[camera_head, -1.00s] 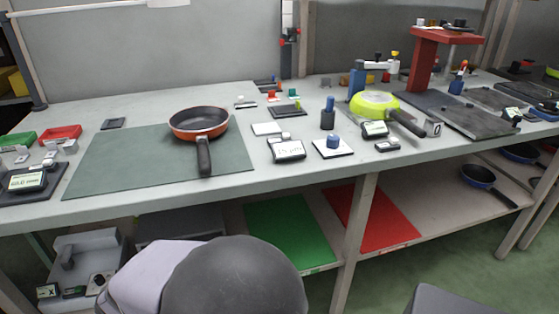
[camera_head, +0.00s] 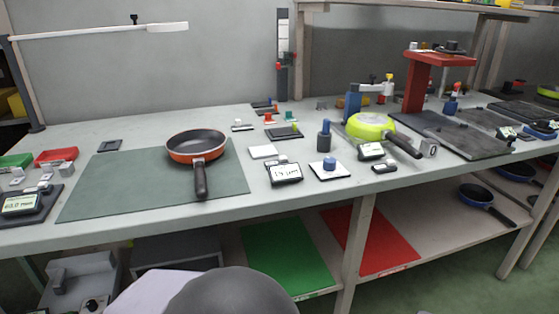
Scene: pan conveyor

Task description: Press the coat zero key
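I cannot make out a key labelled coat zero. A small gauge with a lit display (camera_head: 285,173) lies at the middle of the bench; its text is too small to read surely. Beside it, a blue knob or probe (camera_head: 329,163) stands on a white plate (camera_head: 329,173). Another display unit (camera_head: 22,203) sits at the bench's left end, and one more (camera_head: 370,151) lies in front of the green pan. My gripper is not in view.
An orange pan (camera_head: 197,149) rests on a green-grey mat (camera_head: 110,180). An upturned lime-green pan (camera_head: 370,123) is at a blue fixture (camera_head: 354,103). A red stand (camera_head: 417,83) rises behind. Green (camera_head: 285,255) and red (camera_head: 370,240) sheets lie on the lower shelf.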

